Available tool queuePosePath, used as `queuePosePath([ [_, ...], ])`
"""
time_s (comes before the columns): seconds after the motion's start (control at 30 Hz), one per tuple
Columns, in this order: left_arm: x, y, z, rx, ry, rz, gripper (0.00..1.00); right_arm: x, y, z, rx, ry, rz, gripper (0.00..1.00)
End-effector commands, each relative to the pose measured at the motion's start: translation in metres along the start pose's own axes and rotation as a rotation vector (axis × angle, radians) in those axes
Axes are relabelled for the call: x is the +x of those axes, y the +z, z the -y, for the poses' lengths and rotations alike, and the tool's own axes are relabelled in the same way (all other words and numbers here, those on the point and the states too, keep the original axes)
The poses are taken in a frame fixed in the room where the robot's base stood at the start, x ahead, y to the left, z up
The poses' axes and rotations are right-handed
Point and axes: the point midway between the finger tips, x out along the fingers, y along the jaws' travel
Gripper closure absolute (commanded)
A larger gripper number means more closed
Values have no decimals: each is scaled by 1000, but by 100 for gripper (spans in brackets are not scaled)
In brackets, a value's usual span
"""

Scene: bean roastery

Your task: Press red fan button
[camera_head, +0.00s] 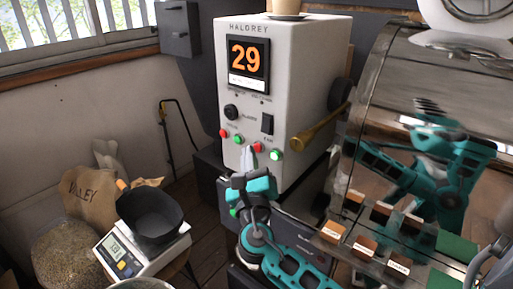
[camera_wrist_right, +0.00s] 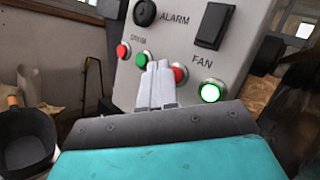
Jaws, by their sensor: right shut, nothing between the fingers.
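The red fan button (camera_head: 257,148) is on the front of the pale control box (camera_head: 300,100), left of the lit green fan button (camera_head: 275,155). In the right wrist view the red fan button (camera_wrist_right: 180,74) shows just right of the fingertips, partly covered by them. My right gripper (camera_head: 247,155) is shut and empty, its tips in front of the lower panel. It also shows in the wrist view (camera_wrist_right: 157,76). I cannot tell whether the tips touch the panel or button. My left gripper is not in view.
Another red button (camera_head: 223,133) and green button (camera_head: 238,139) sit left of the fan pair. A black fan switch (camera_head: 267,123) is above. A shiny metal drum (camera_head: 390,110) stands right, with a scale (camera_head: 145,255) and black container (camera_head: 150,215) at lower left.

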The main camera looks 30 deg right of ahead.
Motion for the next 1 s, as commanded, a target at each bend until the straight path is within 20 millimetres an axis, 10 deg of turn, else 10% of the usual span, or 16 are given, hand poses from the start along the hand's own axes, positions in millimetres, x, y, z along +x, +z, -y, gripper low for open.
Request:
queuePosePath([
  [1.0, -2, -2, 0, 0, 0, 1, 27, 7, -5, 5, -1, -1, 0, 100],
])
